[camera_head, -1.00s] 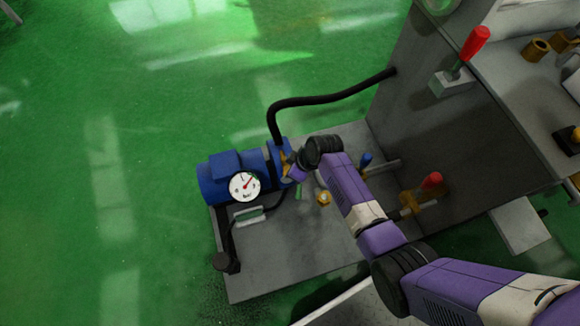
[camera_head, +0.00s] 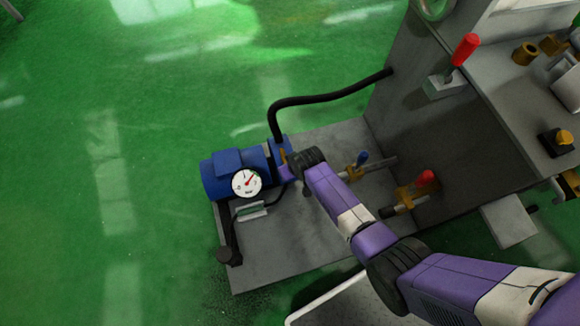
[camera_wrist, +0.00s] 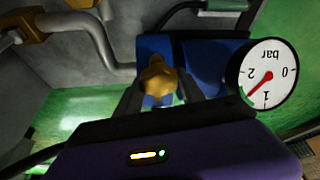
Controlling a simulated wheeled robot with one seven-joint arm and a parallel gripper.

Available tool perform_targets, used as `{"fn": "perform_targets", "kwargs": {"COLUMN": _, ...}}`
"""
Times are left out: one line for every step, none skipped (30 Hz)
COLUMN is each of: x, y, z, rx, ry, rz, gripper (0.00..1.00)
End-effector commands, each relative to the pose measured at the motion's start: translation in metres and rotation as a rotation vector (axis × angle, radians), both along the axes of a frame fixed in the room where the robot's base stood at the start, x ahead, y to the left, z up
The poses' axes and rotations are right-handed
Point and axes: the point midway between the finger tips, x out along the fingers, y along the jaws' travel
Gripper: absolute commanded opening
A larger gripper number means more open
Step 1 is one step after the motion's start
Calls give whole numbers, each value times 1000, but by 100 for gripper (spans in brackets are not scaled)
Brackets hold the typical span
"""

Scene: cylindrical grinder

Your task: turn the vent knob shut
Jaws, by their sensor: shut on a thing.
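The vent knob is a brass-coloured, lobed knob (camera_wrist: 158,82) in the middle of the wrist view, in front of a blue pump body. My gripper (camera_wrist: 160,92) has a dark finger on either side of it and is shut on it. In the head view my gripper (camera_head: 287,172) is at the right end of the blue pump (camera_head: 228,172), and my wrist hides most of the knob there. A round white pressure gauge (camera_head: 246,183) with a red needle is beside it. The gauge also shows in the wrist view (camera_wrist: 267,73), its needle between 1 and 2.
A black hose (camera_head: 330,99) runs from the pump to the grey machine wall (camera_head: 440,130). A red lever (camera_head: 464,50) stands higher up. Green floor is clear at left.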

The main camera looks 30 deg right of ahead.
Motion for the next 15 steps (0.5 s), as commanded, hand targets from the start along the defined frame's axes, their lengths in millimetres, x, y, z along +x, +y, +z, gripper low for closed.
{"fn": "perform_targets", "kwargs": {"x": -1, "y": 0, "z": 0, "rx": 0, "ry": 2, "rz": -5, "gripper": 6}}
{"fn": "perform_targets", "kwargs": {"x": -1, "y": 0, "z": 0, "rx": 0, "ry": 2, "rz": -8, "gripper": 6}}
{"fn": "perform_targets", "kwargs": {"x": -1, "y": 0, "z": 0, "rx": 1, "ry": 2, "rz": -9, "gripper": 6}}
{"fn": "perform_targets", "kwargs": {"x": -1, "y": 0, "z": 0, "rx": 0, "ry": 2, "rz": -10, "gripper": 6}}
{"fn": "perform_targets", "kwargs": {"x": -1, "y": 0, "z": -1, "rx": 0, "ry": 2, "rz": -11, "gripper": 6}}
{"fn": "perform_targets", "kwargs": {"x": -1, "y": 0, "z": -1, "rx": 0, "ry": 2, "rz": -11, "gripper": 6}}
{"fn": "perform_targets", "kwargs": {"x": -1, "y": 0, "z": -1, "rx": 0, "ry": 2, "rz": -11, "gripper": 6}}
{"fn": "perform_targets", "kwargs": {"x": -1, "y": 0, "z": -1, "rx": 0, "ry": 2, "rz": -11, "gripper": 6}}
{"fn": "perform_targets", "kwargs": {"x": -1, "y": 0, "z": -1, "rx": 0, "ry": 2, "rz": -11, "gripper": 6}}
{"fn": "perform_targets", "kwargs": {"x": -1, "y": 0, "z": -1, "rx": 0, "ry": 2, "rz": -11, "gripper": 6}}
{"fn": "perform_targets", "kwargs": {"x": -1, "y": 0, "z": -1, "rx": 0, "ry": 2, "rz": -11, "gripper": 6}}
{"fn": "perform_targets", "kwargs": {"x": -1, "y": 0, "z": -1, "rx": 0, "ry": 2, "rz": -11, "gripper": 6}}
{"fn": "perform_targets", "kwargs": {"x": -1, "y": 0, "z": -1, "rx": 0, "ry": 2, "rz": -11, "gripper": 6}}
{"fn": "perform_targets", "kwargs": {"x": -1, "y": 0, "z": -1, "rx": 0, "ry": 2, "rz": -10, "gripper": 52}}
{"fn": "perform_targets", "kwargs": {"x": -1, "y": 0, "z": -1, "rx": 1, "ry": 2, "rz": -9, "gripper": 60}}
